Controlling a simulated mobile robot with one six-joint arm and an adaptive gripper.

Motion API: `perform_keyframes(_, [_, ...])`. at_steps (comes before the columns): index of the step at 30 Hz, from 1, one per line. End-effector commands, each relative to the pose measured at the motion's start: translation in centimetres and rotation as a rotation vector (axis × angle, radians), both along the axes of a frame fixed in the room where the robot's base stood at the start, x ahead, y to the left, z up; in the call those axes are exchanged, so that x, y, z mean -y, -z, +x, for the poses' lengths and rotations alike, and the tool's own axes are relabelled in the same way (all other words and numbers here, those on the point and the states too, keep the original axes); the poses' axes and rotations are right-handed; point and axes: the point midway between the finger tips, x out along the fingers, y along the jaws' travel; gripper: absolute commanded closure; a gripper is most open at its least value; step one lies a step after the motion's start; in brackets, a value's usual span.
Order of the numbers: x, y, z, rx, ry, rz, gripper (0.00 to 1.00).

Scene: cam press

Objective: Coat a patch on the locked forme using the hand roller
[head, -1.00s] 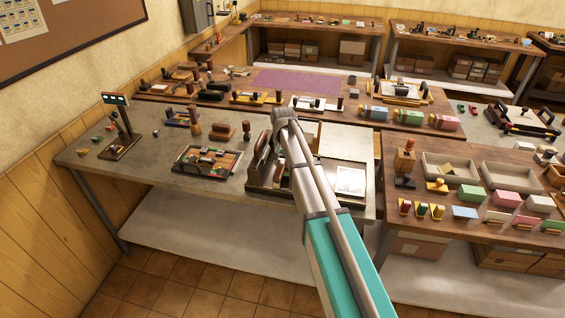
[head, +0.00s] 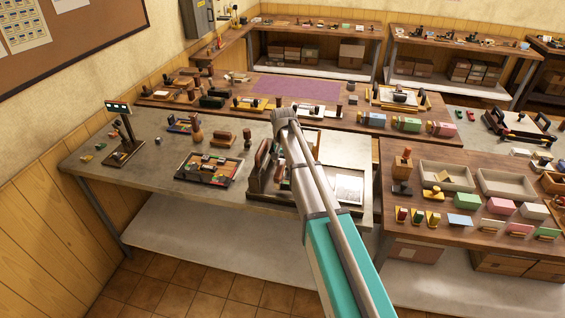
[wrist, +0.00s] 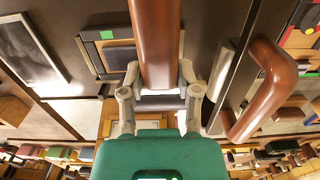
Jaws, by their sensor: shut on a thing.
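My gripper (wrist: 160,84) is shut around a thick brown wooden handle (wrist: 155,40) in the wrist view. I cannot tell what tool head, if any, is on this handle, so I cannot confirm it is the hand roller. In the head view my arm hides the gripper and what it holds. A dark framed tray with coloured blocks (head: 206,182) lies on the grey bench, left of my arm, and may be the forme. A small framed dark panel with a green corner (wrist: 118,55) shows beside the handle in the wrist view.
A dark press-like frame (head: 257,196) stands partly behind my arm, with a pale sheet (head: 349,190) at its right. A bent brown handle (wrist: 262,85) is close to my gripper. A small stand (head: 126,148) is at the bench's left. The bench's front left is clear.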

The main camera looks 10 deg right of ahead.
Motion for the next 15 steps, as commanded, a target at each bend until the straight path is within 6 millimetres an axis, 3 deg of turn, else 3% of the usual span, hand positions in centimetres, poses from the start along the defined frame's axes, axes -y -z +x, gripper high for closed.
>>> perform_keyframes(15, [0.0,-2.9,0.0,0.0,0.0,0.0,0.96])
